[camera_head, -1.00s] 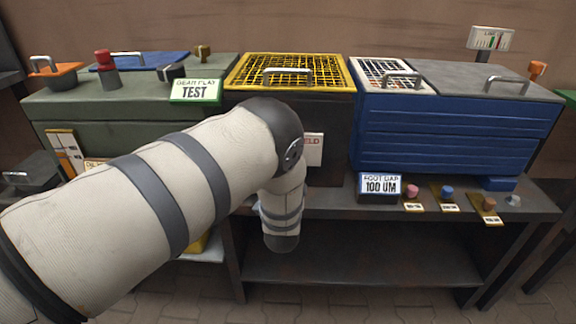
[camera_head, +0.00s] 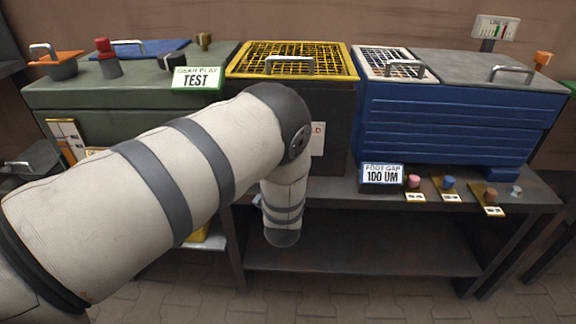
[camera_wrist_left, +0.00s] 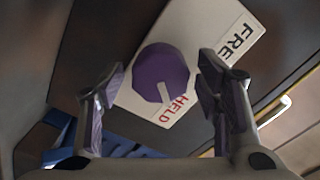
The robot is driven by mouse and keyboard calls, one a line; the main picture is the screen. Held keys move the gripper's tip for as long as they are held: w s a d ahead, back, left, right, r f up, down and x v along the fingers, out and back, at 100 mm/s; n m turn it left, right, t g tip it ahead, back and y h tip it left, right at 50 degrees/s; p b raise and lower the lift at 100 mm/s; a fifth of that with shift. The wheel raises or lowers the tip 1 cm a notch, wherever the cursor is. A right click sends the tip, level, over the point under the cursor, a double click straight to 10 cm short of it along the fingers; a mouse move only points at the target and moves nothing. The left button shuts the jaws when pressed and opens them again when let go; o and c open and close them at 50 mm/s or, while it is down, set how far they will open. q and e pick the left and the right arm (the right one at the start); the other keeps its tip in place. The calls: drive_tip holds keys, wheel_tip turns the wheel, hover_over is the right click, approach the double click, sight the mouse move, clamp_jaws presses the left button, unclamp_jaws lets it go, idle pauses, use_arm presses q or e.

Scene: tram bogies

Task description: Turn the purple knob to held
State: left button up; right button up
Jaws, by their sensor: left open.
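The purple knob (camera_wrist_left: 161,73) sits on a white plate (camera_wrist_left: 205,32) lettered FREE in black and HELD in red, in the left wrist view. The knob's white pointer mark is turned toward the word HELD. My left gripper (camera_wrist_left: 163,80) is open, with one finger on each side of the knob. Whether the fingers touch it, I cannot tell. In the head view the plate's edge (camera_head: 318,138) shows beside my left arm, which hides the knob and the gripper. My right gripper is in neither view.
A yellow grille (camera_head: 292,61) tops the dark box behind my arm. A green case (camera_head: 110,100) stands left and a blue case (camera_head: 450,120) right.

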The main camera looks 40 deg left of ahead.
use_arm(q)
drive_tip(key=v, duration=1)
drive_tip(key=shift+s, duration=0.35)
drive_tip(key=shift+d, duration=0.15)
